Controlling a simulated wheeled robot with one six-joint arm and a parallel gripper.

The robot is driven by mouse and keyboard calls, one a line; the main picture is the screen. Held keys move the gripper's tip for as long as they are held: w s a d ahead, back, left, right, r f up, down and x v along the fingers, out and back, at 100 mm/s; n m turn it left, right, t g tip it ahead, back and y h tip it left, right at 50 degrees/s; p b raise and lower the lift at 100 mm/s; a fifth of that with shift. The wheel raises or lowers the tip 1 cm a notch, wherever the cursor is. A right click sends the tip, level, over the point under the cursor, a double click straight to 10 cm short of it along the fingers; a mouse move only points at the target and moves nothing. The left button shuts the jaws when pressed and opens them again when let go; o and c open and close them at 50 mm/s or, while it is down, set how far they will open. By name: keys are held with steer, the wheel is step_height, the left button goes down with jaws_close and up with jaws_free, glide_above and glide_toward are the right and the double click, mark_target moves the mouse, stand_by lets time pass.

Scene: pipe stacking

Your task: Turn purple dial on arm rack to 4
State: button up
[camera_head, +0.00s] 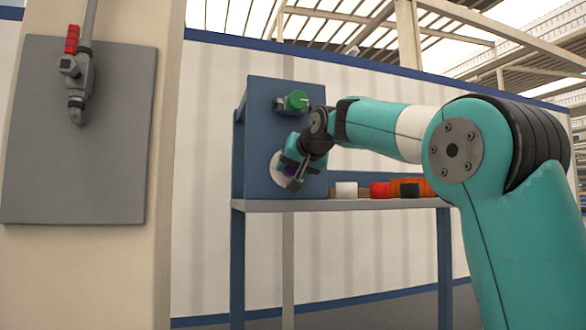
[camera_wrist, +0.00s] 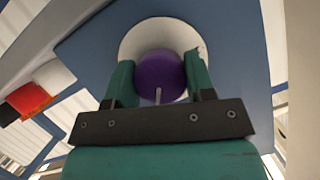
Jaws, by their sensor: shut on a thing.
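The purple dial (camera_wrist: 159,72) sits on a round white plate (camera_wrist: 140,36) on the blue panel in the wrist view. A pale pointer line shows at the dial's lower edge; numbers on the plate cannot be read. My gripper (camera_wrist: 160,80) has one teal finger on each side of the dial and is shut on it. In the head view only a little purple of the dial (camera_head: 290,171) shows behind my gripper (camera_head: 294,176). The white plate (camera_head: 277,166) is partly covered there.
The blue box (camera_head: 255,120) stands on a rack shelf (camera_head: 300,205) and bears a green knob (camera_head: 297,100) above the dial. White (camera_head: 346,190), red (camera_head: 380,190) and orange pieces lie right of it. A grey panel with a red-handled valve (camera_head: 72,40) is at left.

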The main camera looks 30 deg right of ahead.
steer(key=m+t+y, duration=0.1)
steer(key=m+y, duration=0.1)
steer(key=m, duration=0.2)
steer(key=m+t+y, duration=0.1)
steer(key=m, duration=0.1)
steer(key=m+t+y, duration=0.1)
steer(key=m, duration=0.1)
stand_by(0.5)
steer(key=shift+m, duration=0.3)
steer(key=o, duration=0.9)
steer(key=shift+s+b, duration=0.1)
steer(key=shift+b, duration=0.25)
steer(key=s+b, duration=0.1)
steer(key=s, duration=0.4)
steer(key=s+d+r+b, duration=0.1)
steer(key=s+b, duration=0.1)
steer(key=s, duration=0.4)
steer(key=s+b, duration=0.1)
steer(key=s, duration=0.5)
steer(key=shift+d+r+b, duration=0.3)
steer(key=shift+d+b, duration=0.05)
steer(key=shift+d, duration=0.05)
